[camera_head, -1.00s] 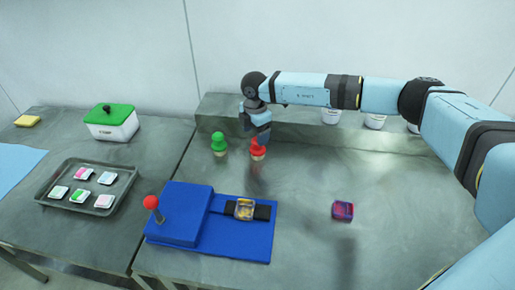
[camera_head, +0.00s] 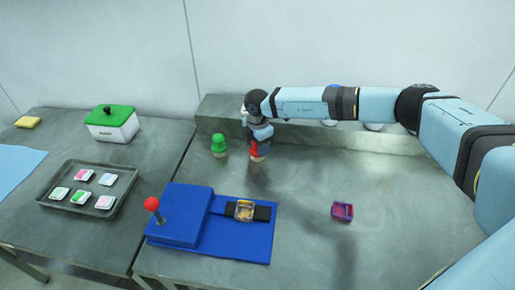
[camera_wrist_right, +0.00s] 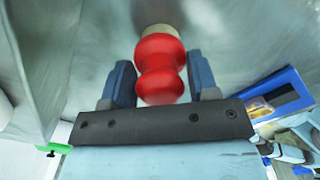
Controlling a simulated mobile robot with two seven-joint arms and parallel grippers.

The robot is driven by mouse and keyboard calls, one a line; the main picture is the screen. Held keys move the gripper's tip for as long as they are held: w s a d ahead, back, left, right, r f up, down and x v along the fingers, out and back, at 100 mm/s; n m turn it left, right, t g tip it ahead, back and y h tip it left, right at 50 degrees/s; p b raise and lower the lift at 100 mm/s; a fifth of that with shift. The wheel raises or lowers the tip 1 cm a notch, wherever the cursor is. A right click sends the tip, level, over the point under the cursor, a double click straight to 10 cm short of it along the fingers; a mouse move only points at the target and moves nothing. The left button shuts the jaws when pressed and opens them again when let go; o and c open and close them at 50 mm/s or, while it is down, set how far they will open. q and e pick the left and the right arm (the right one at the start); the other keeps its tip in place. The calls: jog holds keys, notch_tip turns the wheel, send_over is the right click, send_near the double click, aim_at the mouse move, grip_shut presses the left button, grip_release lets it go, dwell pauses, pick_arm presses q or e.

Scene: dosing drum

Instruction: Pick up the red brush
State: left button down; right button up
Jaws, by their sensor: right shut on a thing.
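The red brush (camera_head: 254,154) is upright near the back of the right table, with a pale lower end. My right gripper (camera_head: 258,143) is over its top and hides most of it in the head view. In the right wrist view the red brush (camera_wrist_right: 161,66) sits between the two blue fingers of my right gripper (camera_wrist_right: 163,84), which is shut on it. I cannot tell whether its pale end touches the table. My left gripper is not in view.
A green brush (camera_head: 219,146) stands just left of the red one. A raised ledge (camera_head: 225,110) with white containers runs behind. A blue fixture (camera_head: 180,215) with a red-knobbed lever is in front. A small purple-red box (camera_head: 343,211) lies right; table between is clear.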

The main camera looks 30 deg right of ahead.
jog(key=shift+r, duration=0.1)
notch_tip(320, 180, up, 20)
jog(key=b, duration=0.1)
dwell(0.4)
jog(key=shift+o, duration=1)
jog(key=shift+c, duration=0.5)
